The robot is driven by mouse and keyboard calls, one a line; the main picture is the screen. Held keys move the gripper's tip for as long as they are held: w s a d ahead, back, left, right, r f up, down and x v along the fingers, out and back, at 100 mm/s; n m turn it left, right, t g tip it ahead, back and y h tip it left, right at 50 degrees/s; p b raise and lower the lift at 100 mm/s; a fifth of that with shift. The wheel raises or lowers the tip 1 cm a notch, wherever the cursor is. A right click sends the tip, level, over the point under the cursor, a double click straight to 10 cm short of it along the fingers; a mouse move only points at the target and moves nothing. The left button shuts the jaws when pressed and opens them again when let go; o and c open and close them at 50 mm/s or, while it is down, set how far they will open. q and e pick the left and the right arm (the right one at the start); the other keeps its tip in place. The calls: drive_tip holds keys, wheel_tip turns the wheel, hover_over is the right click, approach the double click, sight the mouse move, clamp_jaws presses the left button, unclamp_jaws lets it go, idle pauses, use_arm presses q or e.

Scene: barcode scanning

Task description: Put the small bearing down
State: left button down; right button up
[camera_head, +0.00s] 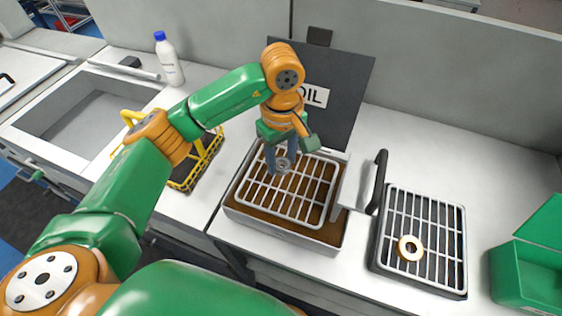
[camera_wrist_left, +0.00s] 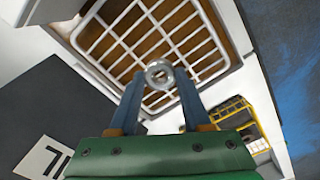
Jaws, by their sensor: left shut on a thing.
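My left gripper (camera_head: 281,155) is shut on the small bearing (camera_head: 283,165), a grey metal ring. In the left wrist view the bearing (camera_wrist_left: 160,73) sits between the tips of the blue fingers. It is over the white wire grid (camera_head: 263,199) of the oil bath (camera_head: 290,233), which holds brown oil. I cannot tell whether the bearing touches the grid. A brass-coloured ring (camera_head: 409,248) lies on a black rack (camera_head: 381,258) at the right. My right gripper is not in view.
A yellow basket (camera_head: 206,159) and a white bottle (camera_head: 170,62) are at the left. A green box (camera_head: 520,275) stands at the far right.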

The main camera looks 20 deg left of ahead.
sight(280, 164)
use_arm(q)
wheel_tip(280, 164, down, 2)
drive_tip(key=shift+s+a+f+p, duration=0.1)
drive_tip(key=shift+f+p, duration=0.15)
drive_tip(key=shift+p, duration=0.85)
drive_tip(key=shift+f, duration=0.3)
drive_tip(key=shift+f+b, duration=0.2)
drive_tip(key=shift+b, duration=0.15)
drive_tip(key=shift+c, duration=1.8)
unclamp_jaws()
